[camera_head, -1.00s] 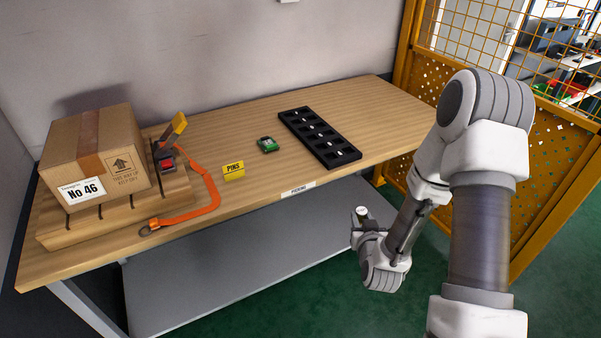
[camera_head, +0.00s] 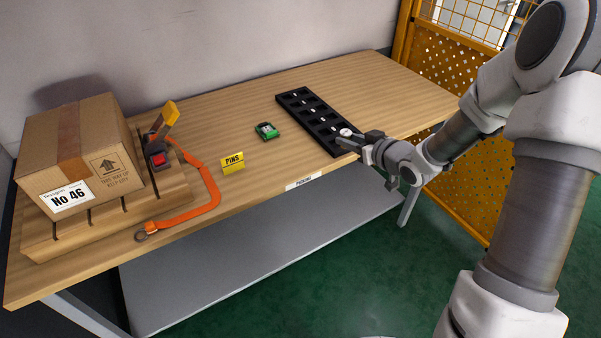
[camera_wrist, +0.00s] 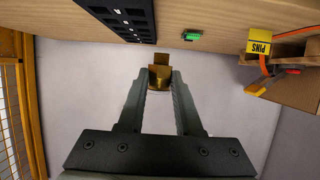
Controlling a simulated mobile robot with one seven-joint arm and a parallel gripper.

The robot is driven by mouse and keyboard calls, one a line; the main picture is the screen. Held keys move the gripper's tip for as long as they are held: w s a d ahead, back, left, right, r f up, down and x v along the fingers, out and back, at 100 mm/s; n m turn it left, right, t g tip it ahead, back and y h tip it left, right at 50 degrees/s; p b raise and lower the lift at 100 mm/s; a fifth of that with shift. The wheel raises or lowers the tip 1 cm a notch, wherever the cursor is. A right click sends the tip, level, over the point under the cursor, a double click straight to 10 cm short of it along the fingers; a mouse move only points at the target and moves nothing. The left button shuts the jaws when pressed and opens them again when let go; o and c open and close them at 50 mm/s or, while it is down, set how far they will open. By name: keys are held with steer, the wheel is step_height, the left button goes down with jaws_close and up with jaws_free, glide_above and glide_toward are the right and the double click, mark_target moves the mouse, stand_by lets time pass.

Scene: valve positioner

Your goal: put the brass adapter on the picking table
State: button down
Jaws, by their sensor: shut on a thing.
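The brass adapter (camera_wrist: 160,76) is between the fingertips of my gripper (camera_wrist: 160,84) in the wrist view, and the jaws are shut on it. In the head view my gripper (camera_head: 352,140) is at the front right of the wooden table (camera_head: 235,198), close to the near end of the black slotted tray. A small pale round top of the held adapter (camera_head: 346,132) shows there; the rest is hidden by the fingers. I cannot tell the exact gap between the adapter and the tray or tabletop.
The black tray (camera_head: 292,96) lies on the table beside my gripper. A small green item (camera_head: 266,131), a yellow PINS sign (camera_head: 232,162), an orange strap (camera_head: 205,190) and a carton (camera_head: 75,150) on a pallet stand left. Bare wood lies behind and right of the tray.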

steer(key=shift+w+r, duration=0.1)
steer(key=shift+r, duration=0.1)
steer(key=b, duration=0.2)
glide_above(304, 177)
step_height(304, 177, down, 7)
steer(key=shift+r, duration=0.1)
steer(key=shift+f, duration=2)
steer(key=shift+f, duration=0.15)
steer(key=c, duration=1)
jaws_free()
steer(key=shift+c, duration=0.2)
steer(key=o, duration=0.4)
steer(key=shift+o, duration=0.2)
